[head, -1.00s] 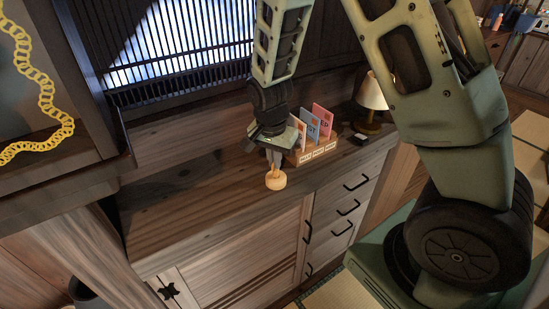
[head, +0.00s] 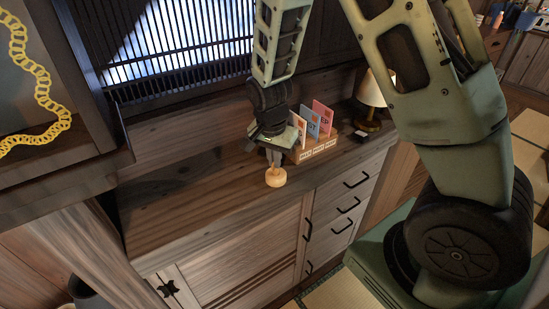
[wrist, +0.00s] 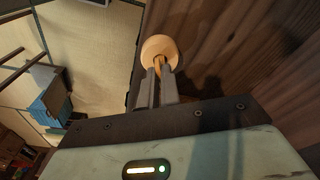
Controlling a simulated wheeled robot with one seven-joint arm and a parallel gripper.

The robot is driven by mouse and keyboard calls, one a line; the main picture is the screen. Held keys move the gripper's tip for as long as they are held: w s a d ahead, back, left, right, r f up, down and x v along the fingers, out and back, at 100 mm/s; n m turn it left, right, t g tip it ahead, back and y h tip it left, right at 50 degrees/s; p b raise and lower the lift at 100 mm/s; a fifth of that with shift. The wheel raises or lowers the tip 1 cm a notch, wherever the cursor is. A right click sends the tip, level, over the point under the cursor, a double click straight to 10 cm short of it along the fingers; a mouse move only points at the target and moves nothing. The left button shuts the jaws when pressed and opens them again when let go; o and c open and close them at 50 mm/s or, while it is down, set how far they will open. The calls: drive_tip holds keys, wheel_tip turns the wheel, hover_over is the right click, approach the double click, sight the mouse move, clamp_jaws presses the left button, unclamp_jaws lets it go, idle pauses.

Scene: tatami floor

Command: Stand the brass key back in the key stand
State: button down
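The brass key (wrist: 157,70) shows as a thin golden piece between my fingertips; most of it is hidden by the fingers. My gripper (head: 274,158) points down over the front part of the wooden cabinet top and is shut on the key. The key stand appears to be the small round pale wooden block (head: 275,178) directly below the fingertips; it also shows in the wrist view (wrist: 159,47), just beyond the fingertips. The key's lower end meets or overlaps the block's top. I cannot tell whether it is seated in it.
A wooden rack (head: 318,150) with several coloured cards stands close behind and right of my gripper. A lamp (head: 371,95) stands farther right, with a small dark item (head: 361,135) near it. The cabinet top (head: 185,205) is clear to the left. Its front edge is near the block.

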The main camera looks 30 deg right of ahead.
drive_tip(key=shift+f, duration=0.5)
drive_tip(key=c, duration=1.5)
unclamp_jaws()
drive_tip(key=shift+c, duration=0.2)
wheel_tip(320, 180, up, 17)
drive_tip(key=s+a+b, duration=0.1)
drive_tip(key=b, duration=0.1)
drive_tip(key=shift+a+r, duration=0.15)
drive_tip(key=shift+a, duration=0.25)
